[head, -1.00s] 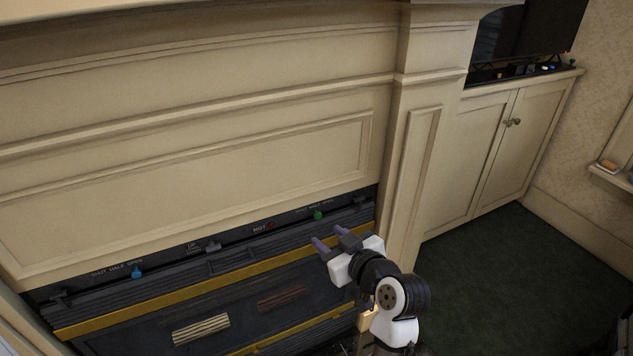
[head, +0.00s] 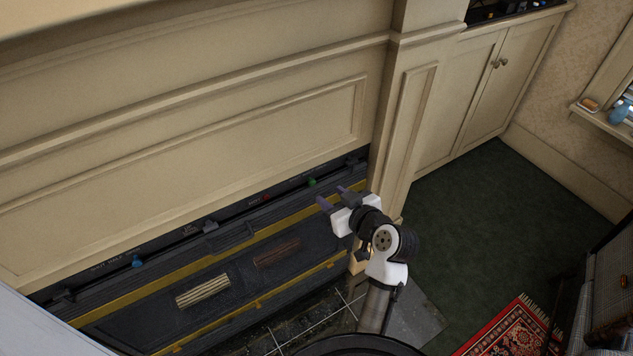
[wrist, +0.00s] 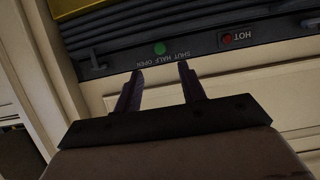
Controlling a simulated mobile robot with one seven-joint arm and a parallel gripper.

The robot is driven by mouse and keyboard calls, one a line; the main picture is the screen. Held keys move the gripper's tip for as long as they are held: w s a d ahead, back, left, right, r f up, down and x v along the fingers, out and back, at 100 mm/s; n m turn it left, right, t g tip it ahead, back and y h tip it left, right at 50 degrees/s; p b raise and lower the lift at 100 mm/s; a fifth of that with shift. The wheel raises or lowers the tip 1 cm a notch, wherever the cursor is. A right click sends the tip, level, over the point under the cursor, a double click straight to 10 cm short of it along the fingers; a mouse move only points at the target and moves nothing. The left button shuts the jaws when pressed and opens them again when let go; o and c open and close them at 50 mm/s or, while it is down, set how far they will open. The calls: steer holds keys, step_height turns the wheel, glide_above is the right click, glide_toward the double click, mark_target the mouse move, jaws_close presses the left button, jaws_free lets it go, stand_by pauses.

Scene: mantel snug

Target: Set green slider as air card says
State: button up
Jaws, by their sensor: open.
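The green slider (head: 312,182) is a small round knob on the dark control strip of the fireplace front. It also shows in the wrist view (wrist: 160,48), beside the upside-down words SHUT HALF OPEN (wrist: 168,59). It stands around HALF or between HALF and OPEN; I cannot tell exactly. My gripper (head: 333,196) is open and empty, close in front of the strip and a little below right of the knob in the head view. In the wrist view my fingertips (wrist: 160,68) point at the knob, apart from it. I cannot make out an air card.
A red knob (wrist: 227,38) marked HOT sits along the strip, with a dark lever (head: 209,226) and a blue slider (head: 137,262) farther left. The cream pilaster (head: 405,130) stands right of the strip. Green carpet (head: 480,215) is open at right; a red rug (head: 515,325) lies there.

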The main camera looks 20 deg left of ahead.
mark_target(313, 183)
steer(key=p+x, duration=0.1)
steer(key=x, duration=0.7)
steer(key=shift+f, duration=0.15)
jaws_close()
